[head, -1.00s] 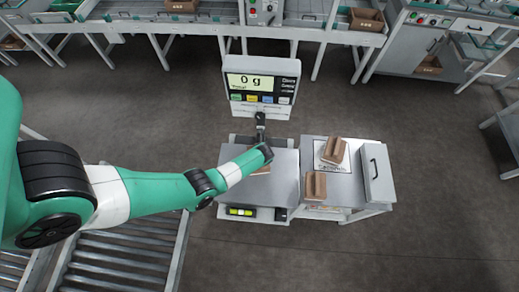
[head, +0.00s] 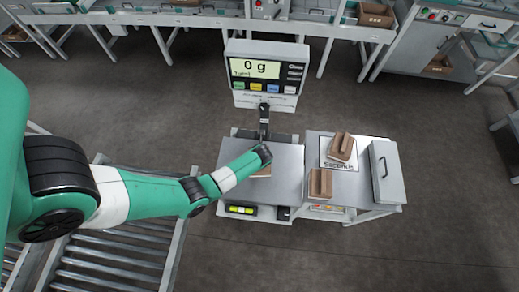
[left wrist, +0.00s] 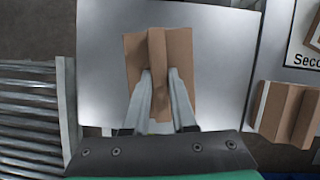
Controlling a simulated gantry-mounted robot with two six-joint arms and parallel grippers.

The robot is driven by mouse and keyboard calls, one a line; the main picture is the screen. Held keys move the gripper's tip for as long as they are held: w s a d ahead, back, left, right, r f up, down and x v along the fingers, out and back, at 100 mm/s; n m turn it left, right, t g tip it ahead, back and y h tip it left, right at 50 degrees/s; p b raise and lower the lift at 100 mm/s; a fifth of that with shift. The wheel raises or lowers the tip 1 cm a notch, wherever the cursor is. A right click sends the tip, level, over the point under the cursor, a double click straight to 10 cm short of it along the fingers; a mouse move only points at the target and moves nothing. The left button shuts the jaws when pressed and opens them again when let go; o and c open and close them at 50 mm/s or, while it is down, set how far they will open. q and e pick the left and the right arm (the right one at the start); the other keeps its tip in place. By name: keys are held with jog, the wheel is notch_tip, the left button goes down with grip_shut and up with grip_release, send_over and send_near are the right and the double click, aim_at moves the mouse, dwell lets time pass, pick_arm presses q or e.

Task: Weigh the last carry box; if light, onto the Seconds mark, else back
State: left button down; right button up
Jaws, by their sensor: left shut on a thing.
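My left gripper (left wrist: 160,85) is shut on the middle handle of a brown carry box (left wrist: 180,55). The box is over the grey scale pan (left wrist: 225,60); I cannot tell whether it touches the pan. In the head view only an edge of this box (head: 264,172) shows past my left arm. The scale display (head: 254,69) reads 0 g. A second brown carry box (head: 340,147) sits on the white Seconds mark (head: 347,166). A third (head: 320,183) stands in front of it, near the bench's left edge. My right gripper is out of view.
A grey box with a black handle (head: 387,170) stands at the right of the bench, beside the mark. A roller conveyor (head: 115,262) lies at the left of the scale. Benches with brown boxes (head: 376,14) line the back across open floor.

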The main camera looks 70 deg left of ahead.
pick_arm(q)
notch_tip(320, 180, down, 2)
jog(key=shift+f+b, duration=0.25)
jog(key=shift+b, duration=0.55)
jog(key=shift+f+b, duration=0.6)
jog(key=shift+f, duration=0.25)
jog(key=shift+f, duration=0.25)
jog(key=c, duration=0.6)
grip_release()
jog(key=shift+c, duration=0.2)
jog(key=c, duration=0.3)
notch_tip(320, 180, up, 7)
jog(key=p, duration=0.7)
jog(key=shift+r+p, duration=0.1)
jog(key=shift+p, duration=0.25)
